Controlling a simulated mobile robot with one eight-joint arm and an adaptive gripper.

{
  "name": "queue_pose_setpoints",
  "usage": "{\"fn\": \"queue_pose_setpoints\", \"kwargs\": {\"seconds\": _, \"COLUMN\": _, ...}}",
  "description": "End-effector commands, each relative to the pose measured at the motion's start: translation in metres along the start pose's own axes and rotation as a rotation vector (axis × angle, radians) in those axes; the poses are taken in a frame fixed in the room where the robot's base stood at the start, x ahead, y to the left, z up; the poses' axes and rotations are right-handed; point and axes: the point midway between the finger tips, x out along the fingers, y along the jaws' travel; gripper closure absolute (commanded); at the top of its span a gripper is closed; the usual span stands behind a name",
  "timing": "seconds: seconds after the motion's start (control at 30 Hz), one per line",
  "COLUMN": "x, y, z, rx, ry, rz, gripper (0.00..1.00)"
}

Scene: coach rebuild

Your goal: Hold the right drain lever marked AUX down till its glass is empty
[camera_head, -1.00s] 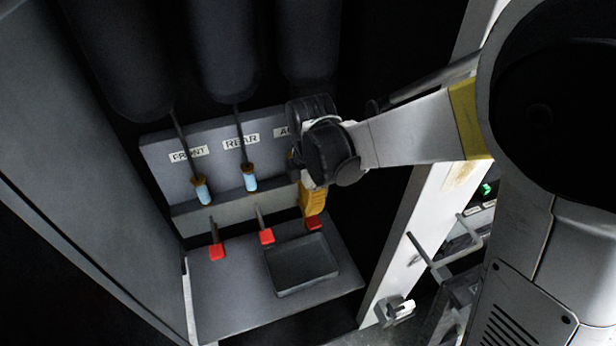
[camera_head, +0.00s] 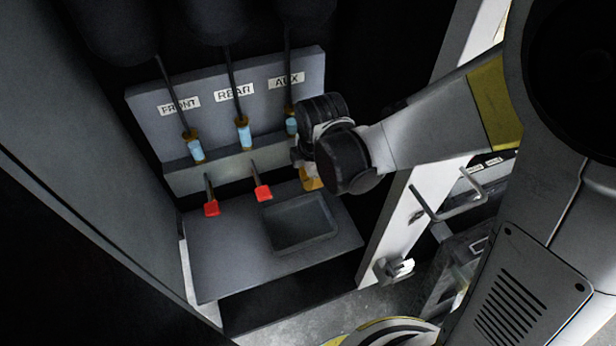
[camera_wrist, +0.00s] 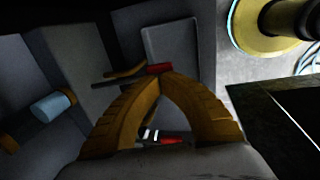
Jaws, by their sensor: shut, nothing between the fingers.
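The panel carries the labels FRONT, REAR and AUX (camera_head: 287,81). The AUX glass (camera_head: 291,126) shows pale blue under its label, partly covered by my gripper; its level cannot be told. My gripper (camera_head: 312,186) is shut, with its yellow fingers pointing down at the AUX lever's place. That lever is hidden in the head view. In the wrist view, a red lever end (camera_wrist: 158,69) lies right at the closed fingertips (camera_wrist: 159,77); whether they touch, and how far down the lever is, cannot be told. A pale blue glass (camera_wrist: 50,107) is at left there.
The FRONT lever (camera_head: 211,208) and REAR lever (camera_head: 263,193) have red ends, left of my gripper. Pale blue FRONT (camera_head: 195,150) and REAR (camera_head: 244,136) glasses hang above. A shallow grey tray (camera_head: 300,240) sits in front. A white post (camera_head: 400,220) stands at right.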

Motion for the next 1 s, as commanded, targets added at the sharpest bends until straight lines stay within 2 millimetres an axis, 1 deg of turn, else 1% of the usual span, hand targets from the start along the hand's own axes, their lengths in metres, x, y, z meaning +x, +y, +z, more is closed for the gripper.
{"fn": "queue_pose_setpoints", "kwargs": {"seconds": 0.03, "x": 0.0131, "y": -0.005, "z": -0.0002, "rx": 0.0, "ry": 0.0, "rz": 0.046, "gripper": 1.0}}
{"fn": "queue_pose_setpoints", "kwargs": {"seconds": 0.13, "x": 0.021, "y": -0.0043, "z": -0.0002, "rx": 0.0, "ry": 0.0, "rz": 0.094, "gripper": 1.0}}
{"fn": "queue_pose_setpoints", "kwargs": {"seconds": 0.2, "x": 0.016, "y": -0.0024, "z": -0.0002, "rx": 0.0, "ry": 0.0, "rz": 0.092, "gripper": 1.0}}
{"fn": "queue_pose_setpoints", "kwargs": {"seconds": 0.27, "x": 0.0151, "y": -0.0021, "z": -0.0001, "rx": 0.0, "ry": 0.0, "rz": 0.092, "gripper": 1.0}}
{"fn": "queue_pose_setpoints", "kwargs": {"seconds": 1.0, "x": 0.015, "y": -0.0019, "z": 0.0002, "rx": 0.0, "ry": 0.0, "rz": 0.089, "gripper": 1.0}}
